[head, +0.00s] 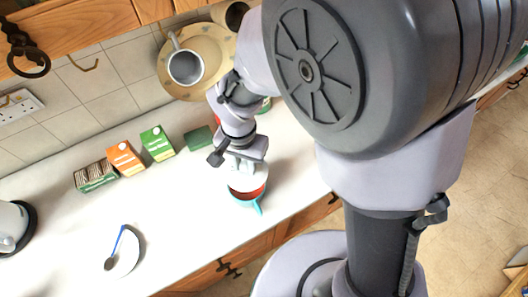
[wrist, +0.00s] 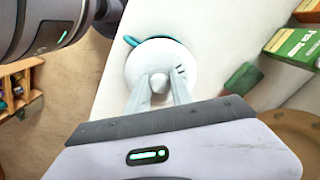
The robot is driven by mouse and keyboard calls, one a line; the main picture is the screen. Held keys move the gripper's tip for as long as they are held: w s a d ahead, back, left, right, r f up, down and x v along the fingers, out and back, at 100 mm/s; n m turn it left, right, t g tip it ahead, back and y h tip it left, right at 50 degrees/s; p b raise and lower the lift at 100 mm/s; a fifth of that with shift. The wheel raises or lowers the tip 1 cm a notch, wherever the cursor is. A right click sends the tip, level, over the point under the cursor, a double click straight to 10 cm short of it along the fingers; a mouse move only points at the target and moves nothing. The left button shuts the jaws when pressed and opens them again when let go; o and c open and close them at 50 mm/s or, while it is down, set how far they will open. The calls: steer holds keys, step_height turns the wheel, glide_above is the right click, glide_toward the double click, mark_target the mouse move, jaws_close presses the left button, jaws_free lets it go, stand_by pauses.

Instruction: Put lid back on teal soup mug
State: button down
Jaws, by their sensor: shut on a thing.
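The teal soup mug (head: 258,207) stands on the white counter near its front edge, with red soup showing at its mouth in the head view. A round white lid (head: 243,182) is over the mug and covers the far part of its mouth. In the wrist view the lid (wrist: 180,58) hides most of the mug, and only the teal handle (wrist: 131,41) and a bit of rim show. My gripper (wrist: 160,84) is shut on the lid's knob. Red soup shows below the lid, so the lid looks raised above the rim; the exact gap cannot be told.
An orange carton (head: 125,158), a green carton (head: 157,143) and a box of packets (head: 95,176) stand at the back. A dark green block (head: 199,139) lies nearer my gripper. A spoon lies on a white dish (head: 126,262). The counter left of the mug is clear.

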mark_target(245, 176)
steer(key=shift+s+a, duration=0.25)
steer(key=shift+a, duration=0.05)
steer(key=f+b, duration=0.2)
steer(key=f, duration=0.1)
steer(key=f+b, duration=0.3)
steer(key=shift+w+d+f, duration=0.15)
steer(key=shift+w, duration=0.05)
steer(key=shift+f+b, duration=0.25)
steer(key=shift+b, duration=0.55)
stand_by(1.3)
steer(key=c, duration=0.6)
jaws_free()
steer(key=shift+r, duration=0.15)
